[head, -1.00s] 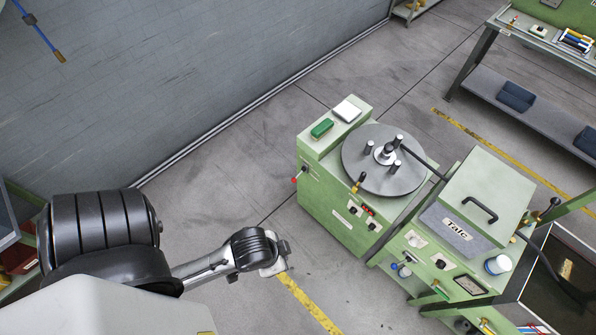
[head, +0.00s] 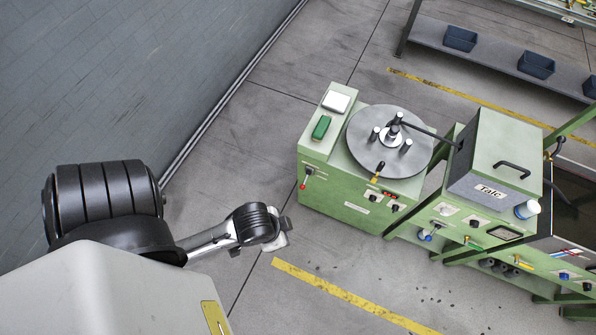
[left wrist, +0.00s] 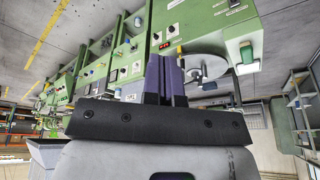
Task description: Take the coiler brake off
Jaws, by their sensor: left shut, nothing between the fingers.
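The green coiler (head: 335,195) stands right of centre in the head view, with a round grey disc (head: 362,140) on top. A red-tipped lever (head: 306,178) is on its left front corner. A black-handled lever with a yellow part (head: 377,172) stands at the disc's front edge; I cannot tell which lever is the brake. My left gripper (head: 284,232) is in front of the coiler, apart from it. In the left wrist view its dark fingers (left wrist: 165,78) are shut and empty, with the coiler (left wrist: 215,28) beyond them. My right gripper is not in view.
A green machine with a box marked Talc (head: 490,190) adjoins the coiler on the right. A grey wall (head: 130,75) is at the left. A shelf with dark bins (head: 480,58) is at the back. Floor with a yellow line (head: 340,292) lies clear in front.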

